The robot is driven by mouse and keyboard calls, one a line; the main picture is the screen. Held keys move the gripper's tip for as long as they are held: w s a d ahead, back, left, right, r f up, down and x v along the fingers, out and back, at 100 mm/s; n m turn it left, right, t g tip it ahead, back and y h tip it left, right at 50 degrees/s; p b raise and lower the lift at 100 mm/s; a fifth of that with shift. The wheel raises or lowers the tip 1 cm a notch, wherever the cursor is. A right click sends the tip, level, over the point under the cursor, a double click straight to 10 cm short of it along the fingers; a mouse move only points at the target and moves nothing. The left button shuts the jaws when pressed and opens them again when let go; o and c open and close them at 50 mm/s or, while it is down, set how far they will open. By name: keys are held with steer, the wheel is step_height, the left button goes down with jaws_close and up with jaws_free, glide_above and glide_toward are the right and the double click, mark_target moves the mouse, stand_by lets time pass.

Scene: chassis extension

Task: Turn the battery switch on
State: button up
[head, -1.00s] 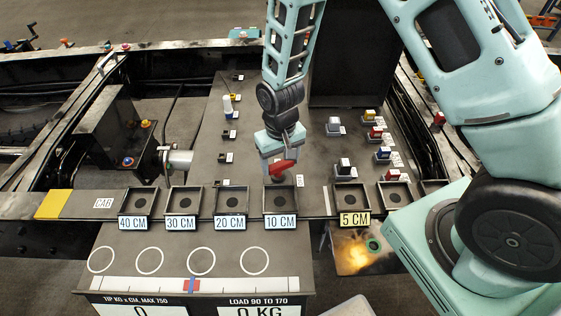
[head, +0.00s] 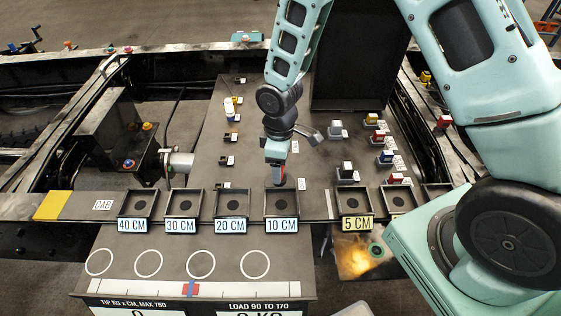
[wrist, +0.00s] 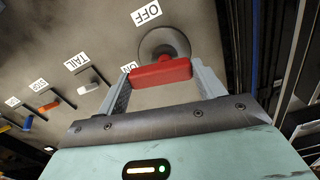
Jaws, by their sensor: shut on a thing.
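The battery switch is a red handle (wrist: 160,72) on a round grey base (wrist: 165,42), centred in the wrist view. My gripper (wrist: 158,85) is shut on the red handle, with one finger at each end of it. The handle lies across the picture, its left end beside the partly hidden ON label (wrist: 128,68). The OFF label (wrist: 146,13) is beyond the round base. In the head view my gripper (head: 276,165) points down at the panel behind the 10 CM tray, and the handle (head: 278,174) shows narrow, mostly hidden by the gripper.
A row of small toggles, including a white one (wrist: 88,88) and an orange one (wrist: 48,107), lies to the left in the wrist view. Trays such as the 10 CM tray (head: 282,214) stand in front.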

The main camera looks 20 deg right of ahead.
steer(key=shift+w+a+n, duration=0.1)
steer(key=shift+n, duration=1)
steer(key=o, duration=1)
step_height(320, 180, up, 18)
steer(key=shift+f+b, duration=0.25)
steer(key=shift+b, duration=0.2)
